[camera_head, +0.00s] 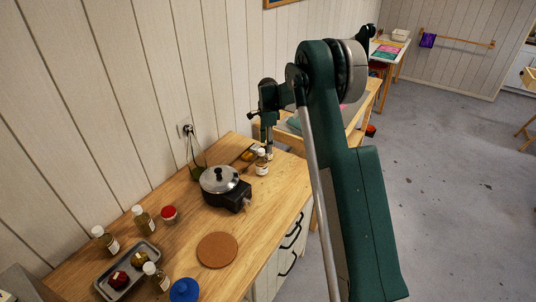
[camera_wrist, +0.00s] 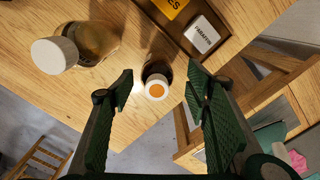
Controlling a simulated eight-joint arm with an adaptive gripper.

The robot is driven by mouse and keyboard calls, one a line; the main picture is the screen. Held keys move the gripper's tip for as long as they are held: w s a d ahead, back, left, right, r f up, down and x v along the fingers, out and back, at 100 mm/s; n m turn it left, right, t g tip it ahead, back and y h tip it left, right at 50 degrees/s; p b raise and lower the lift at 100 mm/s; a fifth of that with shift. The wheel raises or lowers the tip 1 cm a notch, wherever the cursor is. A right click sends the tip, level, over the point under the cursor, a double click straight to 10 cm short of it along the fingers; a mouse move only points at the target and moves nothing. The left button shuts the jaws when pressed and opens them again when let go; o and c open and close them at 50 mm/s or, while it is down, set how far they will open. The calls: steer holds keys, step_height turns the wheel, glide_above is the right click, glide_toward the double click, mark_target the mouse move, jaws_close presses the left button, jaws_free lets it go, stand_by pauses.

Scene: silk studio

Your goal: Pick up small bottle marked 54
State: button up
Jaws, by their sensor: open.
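In the wrist view a small dark bottle (camera_wrist: 157,70) with a white cap bearing an orange disc stands on the wooden table. No number 54 is legible on it. My gripper (camera_wrist: 160,88) is open, with one finger on each side of this bottle in the picture and nothing held. Whether the fingertips are level with the bottle or above it I cannot tell. In the head view my gripper (camera_head: 269,154) points down at the far end of the table. The small bottle cannot be made out surely there.
A larger white-capped bottle (camera_wrist: 88,42) stands close left in the wrist view. A tray (camera_wrist: 228,48) with a paraffin block lies beyond. In the head view a pot (camera_head: 219,180) on a burner, a cork mat (camera_head: 217,250) and several bottles stand nearer. The table edge is close.

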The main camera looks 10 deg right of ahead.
steer(key=shift+s+f, duration=0.2)
steer(key=shift+f, duration=2.4)
steer(key=c, duration=1)
